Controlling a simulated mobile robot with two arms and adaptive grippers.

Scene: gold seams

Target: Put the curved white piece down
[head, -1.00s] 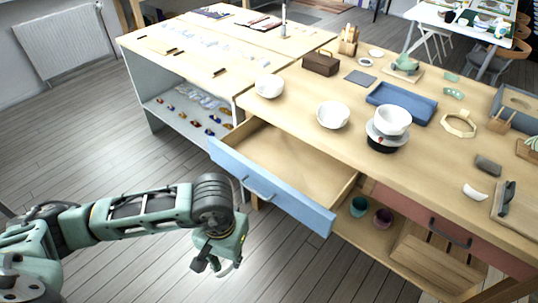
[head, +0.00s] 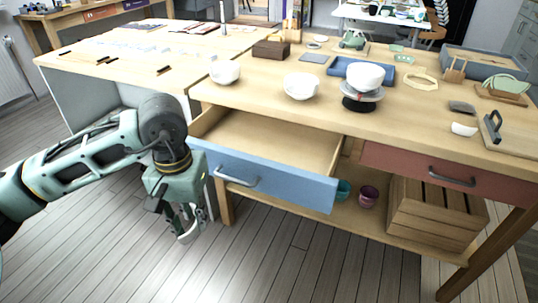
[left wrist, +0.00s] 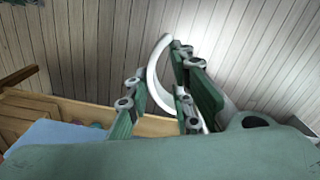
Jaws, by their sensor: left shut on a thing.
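My left gripper (head: 182,222) is shut on a curved white piece (head: 189,238), in front of the bench and low beside the open blue drawer. In the left wrist view the curved white piece (left wrist: 154,72) is a thin arc between the green fingers (left wrist: 160,95), with its lower part partly hidden by them. Another small white piece (head: 464,129) lies on the bench top at the right. My right gripper is not in view.
The blue drawer (head: 262,178) is pulled out and looks empty. White bowls (head: 301,87), a blue tray (head: 336,72), and a dark-based stand with a white bowl (head: 365,78) are on the bench. The bench's front middle (head: 300,115) is clear. A wooden crate (head: 432,218) sits below.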

